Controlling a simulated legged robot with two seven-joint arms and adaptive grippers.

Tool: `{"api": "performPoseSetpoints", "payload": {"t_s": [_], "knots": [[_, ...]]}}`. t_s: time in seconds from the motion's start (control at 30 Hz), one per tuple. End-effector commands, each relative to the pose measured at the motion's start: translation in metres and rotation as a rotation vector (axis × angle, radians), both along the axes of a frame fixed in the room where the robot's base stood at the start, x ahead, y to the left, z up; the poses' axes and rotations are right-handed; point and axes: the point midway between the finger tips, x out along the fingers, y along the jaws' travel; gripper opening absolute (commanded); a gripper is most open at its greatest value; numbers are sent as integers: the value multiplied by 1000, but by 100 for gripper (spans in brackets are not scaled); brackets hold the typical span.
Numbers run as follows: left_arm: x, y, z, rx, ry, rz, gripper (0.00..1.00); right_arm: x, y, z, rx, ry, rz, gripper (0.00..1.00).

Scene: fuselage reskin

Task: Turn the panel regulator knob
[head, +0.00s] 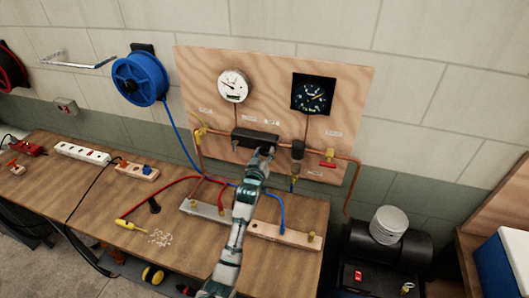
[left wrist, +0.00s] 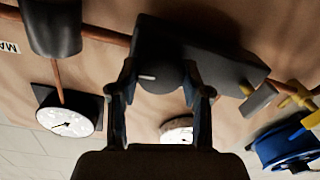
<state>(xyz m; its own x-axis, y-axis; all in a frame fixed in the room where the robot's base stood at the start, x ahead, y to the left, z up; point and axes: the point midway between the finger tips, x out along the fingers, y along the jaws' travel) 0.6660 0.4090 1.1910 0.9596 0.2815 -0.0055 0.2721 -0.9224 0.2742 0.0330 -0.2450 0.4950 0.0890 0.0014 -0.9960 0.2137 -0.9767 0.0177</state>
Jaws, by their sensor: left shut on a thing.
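The panel regulator is a black block (head: 256,139) on the wooden panel (head: 345,90), with copper pipe on both sides. Its round dark knob (left wrist: 160,77), with a pale mark line, shows in the left wrist view. My left gripper (head: 265,152) reaches the front of the block from below. In the left wrist view its two fingers (left wrist: 160,90) stand on either side of the knob and are shut on it. In the head view the gripper hides the knob. My right gripper is not in view.
A white gauge (head: 233,86) and a black dial (head: 313,95) sit above the block. A red-handled valve (head: 328,160) is to the right. Hoses and a yellow screwdriver (head: 130,225) lie on the wooden bench (head: 100,205). A blue hose reel (head: 139,79) hangs at left.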

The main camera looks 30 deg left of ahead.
Motion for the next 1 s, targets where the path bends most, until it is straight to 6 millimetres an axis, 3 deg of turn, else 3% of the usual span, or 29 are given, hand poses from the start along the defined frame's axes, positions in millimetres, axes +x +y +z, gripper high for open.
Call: {"api": "performPoseSetpoints", "payload": {"t_s": [0.03,0.2,0.5,0.53,0.6,1.0], "knots": [[0,-1,5,-75,-13,1,13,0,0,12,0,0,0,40],[0,1,3,-247,-56,1,13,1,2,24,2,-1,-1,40],[0,2,1,-262,-64,2,13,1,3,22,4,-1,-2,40],[0,2,1,-262,-64,2,55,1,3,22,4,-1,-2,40],[0,2,1,-262,-64,2,73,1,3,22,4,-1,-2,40],[-6,0,0,-261,-61,1,73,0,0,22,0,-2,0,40]]}}
